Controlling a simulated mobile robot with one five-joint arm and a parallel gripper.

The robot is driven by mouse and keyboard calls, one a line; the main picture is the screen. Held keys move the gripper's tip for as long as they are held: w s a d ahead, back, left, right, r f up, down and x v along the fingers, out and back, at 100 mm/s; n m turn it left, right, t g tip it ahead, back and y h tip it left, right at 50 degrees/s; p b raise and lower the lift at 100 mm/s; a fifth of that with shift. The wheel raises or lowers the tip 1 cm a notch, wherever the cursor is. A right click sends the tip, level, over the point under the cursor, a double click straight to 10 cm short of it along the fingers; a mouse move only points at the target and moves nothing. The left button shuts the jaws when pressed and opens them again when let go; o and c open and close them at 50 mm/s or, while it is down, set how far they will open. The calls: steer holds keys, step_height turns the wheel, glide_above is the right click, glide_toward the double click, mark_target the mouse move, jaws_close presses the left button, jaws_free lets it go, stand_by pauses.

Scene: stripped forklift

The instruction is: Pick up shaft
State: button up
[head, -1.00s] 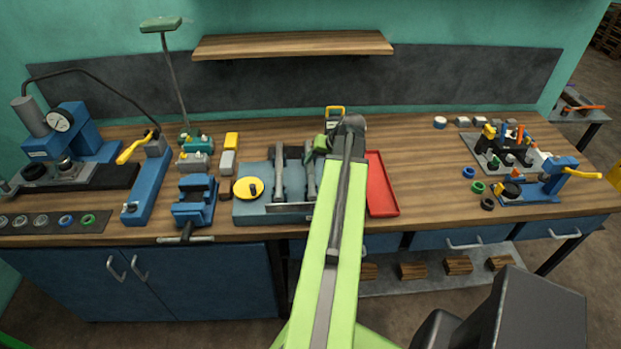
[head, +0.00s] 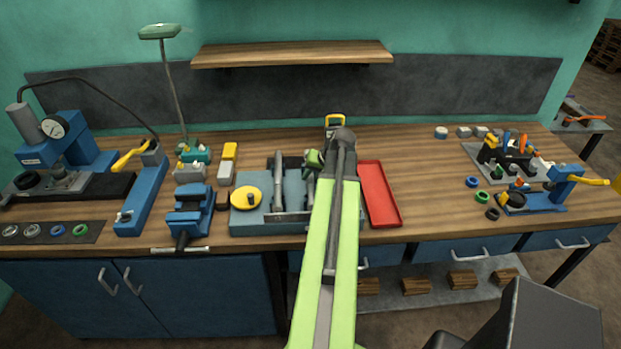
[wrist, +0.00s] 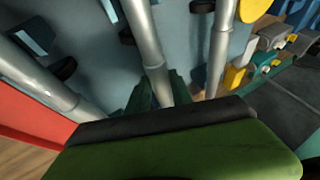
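Several grey metal shafts lie side by side on a blue-grey fixture (head: 240,218). In the head view the left shaft (head: 278,182) shows clearly; the middle shaft (head: 309,192) is partly covered by my arm. The wrist view shows three: one on the left (wrist: 45,75), the middle one (wrist: 147,45) and one on the right (wrist: 219,45). My gripper (head: 314,158) is over the fixture. In the wrist view its green fingers (wrist: 160,95) stand either side of the middle shaft and look open. Whether they touch it is hidden.
A red tray (head: 380,195) lies right of the fixture. A yellow disc (head: 245,197) sits on the fixture's left side. A blue vise (head: 190,212) stands to the left. A wooden shelf (head: 290,55) hangs above.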

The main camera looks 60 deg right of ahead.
mark_target(311, 176)
jaws_close()
steer(key=shift+w, duration=0.1)
stand_by(1.0)
steer(key=shift+r, duration=0.15)
step_height(311, 176, up, 4)
steer(key=p, duration=0.4)
steer(key=s+a+r+p, duration=0.1)
steer(key=s+r+p, duration=0.5)
steer(key=s, duration=0.5)
steer(key=shift+s+a+r+p, duration=0.15)
steer(key=shift+s+r+p, duration=0.25)
steer(key=shift+p, duration=0.1)
